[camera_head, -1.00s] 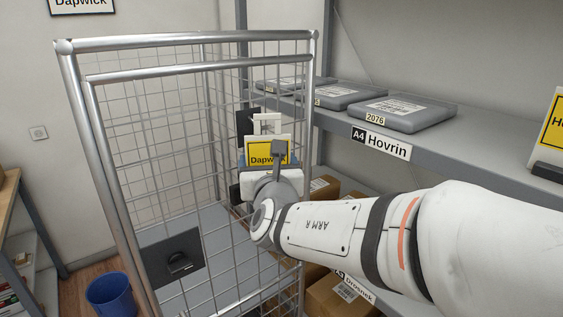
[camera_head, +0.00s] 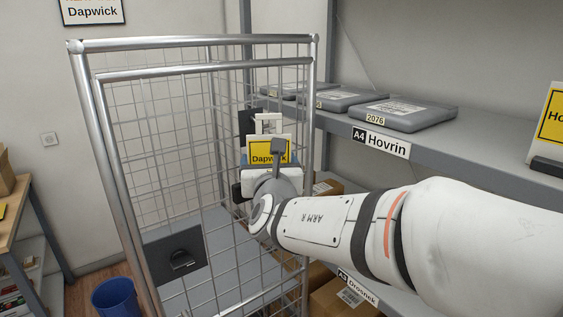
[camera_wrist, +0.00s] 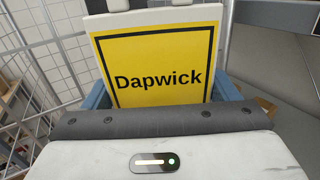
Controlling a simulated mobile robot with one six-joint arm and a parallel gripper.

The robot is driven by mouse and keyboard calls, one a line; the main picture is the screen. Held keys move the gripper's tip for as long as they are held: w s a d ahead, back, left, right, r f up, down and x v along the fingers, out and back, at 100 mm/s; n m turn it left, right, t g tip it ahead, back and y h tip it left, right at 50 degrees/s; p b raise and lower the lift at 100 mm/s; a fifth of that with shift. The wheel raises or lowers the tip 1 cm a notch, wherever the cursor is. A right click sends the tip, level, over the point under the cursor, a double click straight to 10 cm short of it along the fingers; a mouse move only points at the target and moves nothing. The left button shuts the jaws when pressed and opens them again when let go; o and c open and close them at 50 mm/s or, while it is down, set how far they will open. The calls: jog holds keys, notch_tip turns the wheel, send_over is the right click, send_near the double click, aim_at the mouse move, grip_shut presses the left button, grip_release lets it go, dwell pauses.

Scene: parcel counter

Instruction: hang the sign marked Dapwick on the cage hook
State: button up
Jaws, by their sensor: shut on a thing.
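The sign marked Dapwick (camera_head: 262,157) is yellow with a black border on a white plate. My gripper (camera_head: 268,165) is shut on it and holds it upright at the right side of the wire cage (camera_head: 195,40). In the wrist view the sign (camera_wrist: 158,75) fills the middle, with blue fingers of my gripper (camera_wrist: 158,98) at its left and right edges. White tabs show at the sign's top edge. A dark plate (camera_head: 247,122) is on the cage just behind the sign. The cage hook cannot be made out; the sign and my wrist cover that area.
A grey shelf (camera_head: 480,160) labelled Hovrin bears several flat grey parcels (camera_head: 402,113) to the right. Cardboard boxes (camera_head: 340,300) lie below it. A blue bin (camera_head: 114,298) stands on the floor at left. A Dapwick wall sign (camera_head: 93,10) hangs at upper left.

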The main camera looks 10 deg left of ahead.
jog(key=shift+a+f, duration=0.2)
jog(key=shift+a, duration=0.1)
